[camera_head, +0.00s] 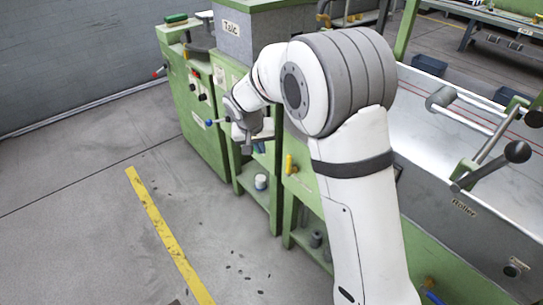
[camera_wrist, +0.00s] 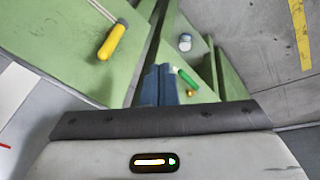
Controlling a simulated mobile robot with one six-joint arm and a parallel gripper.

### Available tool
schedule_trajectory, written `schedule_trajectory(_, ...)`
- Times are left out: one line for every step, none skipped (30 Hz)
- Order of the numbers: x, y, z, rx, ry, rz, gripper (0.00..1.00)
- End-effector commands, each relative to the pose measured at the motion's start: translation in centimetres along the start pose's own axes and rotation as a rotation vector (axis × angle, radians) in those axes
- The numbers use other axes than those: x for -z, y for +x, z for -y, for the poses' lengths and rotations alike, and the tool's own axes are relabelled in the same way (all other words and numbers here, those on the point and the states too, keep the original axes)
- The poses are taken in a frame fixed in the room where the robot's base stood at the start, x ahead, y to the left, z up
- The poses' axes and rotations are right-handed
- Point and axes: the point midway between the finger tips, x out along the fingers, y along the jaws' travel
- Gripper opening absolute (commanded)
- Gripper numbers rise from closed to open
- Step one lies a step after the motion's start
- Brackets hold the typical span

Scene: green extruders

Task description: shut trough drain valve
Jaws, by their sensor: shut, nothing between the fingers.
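My gripper (camera_wrist: 163,85) shows its two blue fingers side by side in the wrist view, shut and empty. In the wrist view, a small valve with a green handle (camera_wrist: 187,76) and a brass-coloured part sits just right of the fingertips; I cannot tell whether they touch. A yellow handle (camera_wrist: 113,40) stands on a green panel to the upper left, apart from the fingers. It also shows in the head view (camera_head: 289,165). The steel trough (camera_head: 440,150) is at the right in the head view. Another yellow handle (camera_head: 430,283) is low at its front. No label tells which one is the drain valve.
A green cabinet (camera_head: 190,110) with knobs stands behind my arm, beside a grey box marked Talc (camera_head: 233,35). A white jar (camera_head: 261,182) sits on a low green shelf. A roller with a black-knobbed lever (camera_head: 517,152) is over the trough. The floor at left is clear.

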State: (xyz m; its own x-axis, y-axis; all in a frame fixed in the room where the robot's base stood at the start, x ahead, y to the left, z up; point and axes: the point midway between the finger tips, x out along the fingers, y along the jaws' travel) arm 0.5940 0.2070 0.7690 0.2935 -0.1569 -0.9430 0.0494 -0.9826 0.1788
Motion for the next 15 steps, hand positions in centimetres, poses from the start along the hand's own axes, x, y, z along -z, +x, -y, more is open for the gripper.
schedule_trajectory(0.3,-1.0,0.2,0.001,0.000,-0.001,0.00)
schedule_trajectory(0.4,-1.5,0.2,0.000,0.000,0.000,0.00)
schedule_trajectory(0.5,-2.0,0.3,0.001,0.001,-0.001,0.00)
schedule_trajectory(0.6,-2.3,0.4,0.001,0.002,0.000,0.00)
schedule_trajectory(0.7,-2.6,0.4,0.000,0.002,0.000,0.00)
schedule_trajectory(0.8,-2.9,0.5,0.000,0.002,0.000,0.00)
schedule_trajectory(0.8,-3.0,0.5,0.000,0.003,0.001,0.00)
schedule_trajectory(0.8,-3.2,0.5,0.000,0.003,0.001,0.00)
schedule_trajectory(0.9,-3.3,0.5,-0.001,0.003,0.002,0.00)
schedule_trajectory(0.9,-3.3,0.5,-0.001,0.003,0.002,0.00)
schedule_trajectory(0.9,-3.4,0.5,-0.001,0.003,0.003,0.00)
schedule_trajectory(0.9,-3.4,0.5,-0.001,0.003,0.003,0.00)
schedule_trajectory(0.9,-3.4,0.5,-0.002,0.003,0.003,0.00)
schedule_trajectory(0.9,-3.4,0.5,-0.002,0.004,0.003,0.00)
schedule_trajectory(0.9,-3.3,0.5,-0.002,0.004,0.003,0.00)
